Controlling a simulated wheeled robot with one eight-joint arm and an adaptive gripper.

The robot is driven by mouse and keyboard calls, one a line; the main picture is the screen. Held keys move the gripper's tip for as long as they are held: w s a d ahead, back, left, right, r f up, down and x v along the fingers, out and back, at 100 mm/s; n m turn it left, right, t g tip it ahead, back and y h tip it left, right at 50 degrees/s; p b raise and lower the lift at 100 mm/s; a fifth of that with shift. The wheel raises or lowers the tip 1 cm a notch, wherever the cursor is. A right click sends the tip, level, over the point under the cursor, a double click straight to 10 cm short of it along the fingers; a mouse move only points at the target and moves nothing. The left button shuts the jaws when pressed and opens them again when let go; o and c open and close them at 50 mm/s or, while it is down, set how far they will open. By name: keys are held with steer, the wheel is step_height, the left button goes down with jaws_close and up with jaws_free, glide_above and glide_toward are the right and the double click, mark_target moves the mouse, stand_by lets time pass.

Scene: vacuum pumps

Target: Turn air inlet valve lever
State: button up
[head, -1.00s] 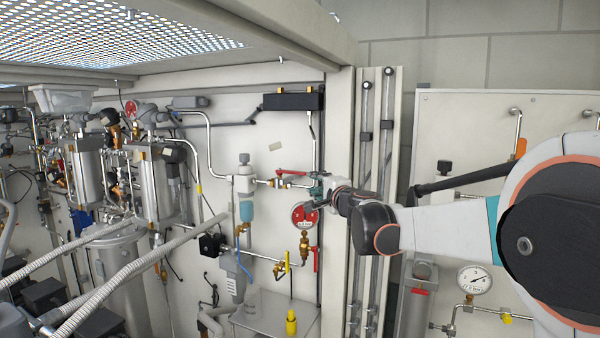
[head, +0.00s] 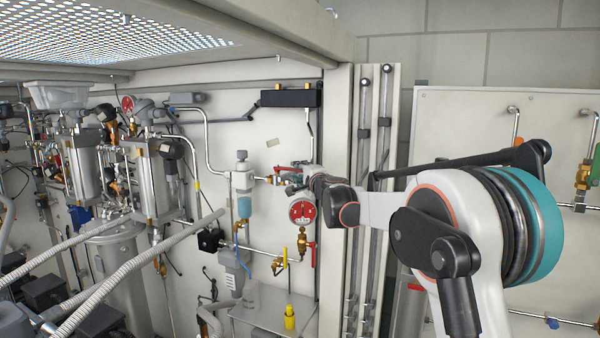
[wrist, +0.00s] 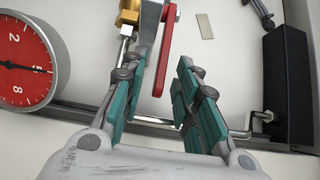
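The red valve lever (head: 281,169) sits on a brass valve on the back panel in the head view, partly hidden by my gripper (head: 296,174). In the wrist view the red lever (wrist: 164,50) runs down from the brass fitting (wrist: 129,16). Its rounded free end reaches between the teal fingers of my gripper (wrist: 167,72). The fingers are apart, with a gap on the lever's right. I cannot tell whether the left finger touches the lever.
A red-faced gauge (head: 302,210) hangs just below my gripper; it also shows in the wrist view (wrist: 22,65). A black box (head: 290,98) is mounted above. A filter with a blue bowl (head: 244,207) stands to the left. A cabinet post (head: 338,120) is close on the right.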

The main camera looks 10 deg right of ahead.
jaws_close()
steer(key=shift+s+a+m+h+b, duration=0.3)
steer(key=shift+m+h, duration=0.2)
steer(key=shift+h, duration=0.25)
steer(key=shift+s+a+m+h+b, duration=0.2)
steer(key=shift+a+m+h, duration=0.25)
steer(key=shift+h, duration=0.35)
steer(key=shift+s+a+m+h+b, duration=0.3)
steer(key=shift+m+h, duration=0.25)
steer(key=shift+h, duration=0.2)
jaws_free()
